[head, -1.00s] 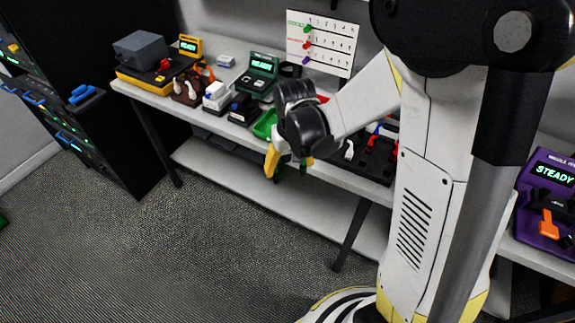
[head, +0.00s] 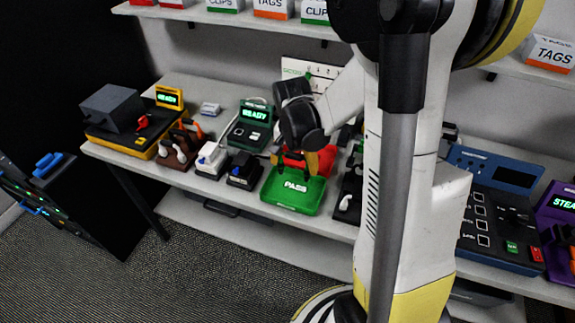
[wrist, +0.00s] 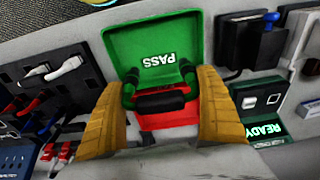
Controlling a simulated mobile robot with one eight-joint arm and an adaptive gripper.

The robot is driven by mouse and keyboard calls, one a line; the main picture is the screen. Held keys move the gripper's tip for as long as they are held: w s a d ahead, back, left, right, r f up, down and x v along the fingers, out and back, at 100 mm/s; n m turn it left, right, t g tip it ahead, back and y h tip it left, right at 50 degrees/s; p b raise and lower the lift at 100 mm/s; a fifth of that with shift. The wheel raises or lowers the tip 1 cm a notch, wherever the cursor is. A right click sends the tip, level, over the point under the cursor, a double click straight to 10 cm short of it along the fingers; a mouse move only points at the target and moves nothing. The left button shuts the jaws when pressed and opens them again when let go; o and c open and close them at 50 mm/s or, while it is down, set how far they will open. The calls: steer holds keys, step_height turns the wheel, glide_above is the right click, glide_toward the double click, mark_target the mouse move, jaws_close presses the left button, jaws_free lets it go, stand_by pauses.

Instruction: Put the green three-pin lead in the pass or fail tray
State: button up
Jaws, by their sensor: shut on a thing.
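My gripper (head: 302,163) is above the trays on the bench. In the wrist view my gripper (wrist: 163,92) is shut on the green lead (wrist: 188,74), which has green ends and a black middle part between the yellow fingers. Its pins cannot be made out. The green tray (head: 293,191) marked PASS lies in front, and also shows in the wrist view (wrist: 150,28). The red tray (wrist: 166,119) lies behind it, partly hidden by the lead and fingers. In the wrist view the lead overlaps the border of the two trays; its height above them is unclear.
Left of the green tray stand a black unit (head: 244,170), a white unit (head: 211,158) and a green READY tester (head: 250,125). A dark rack with leads (head: 349,195) is close on the right. A blue panel (head: 497,205) stands further right.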

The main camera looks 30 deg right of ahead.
steer(key=shift+s+f+b, duration=0.25)
steer(key=shift+f+b, duration=0.6)
steer(key=shift+f, duration=0.4)
steer(key=shift+w+f+b, duration=0.1)
steer(key=shift+f+b, duration=1.1)
steer(key=shift+f, duration=0.3)
steer(key=shift+b, duration=0.3)
steer(key=shift+f+b, duration=0.35)
steer(key=shift+f, duration=0.05)
steer(key=shift+f+b, duration=0.45)
steer(key=shift+b, duration=0.05)
stand_by(0.4)
steer(key=o, duration=1.2)
steer(key=shift+r, duration=0.2)
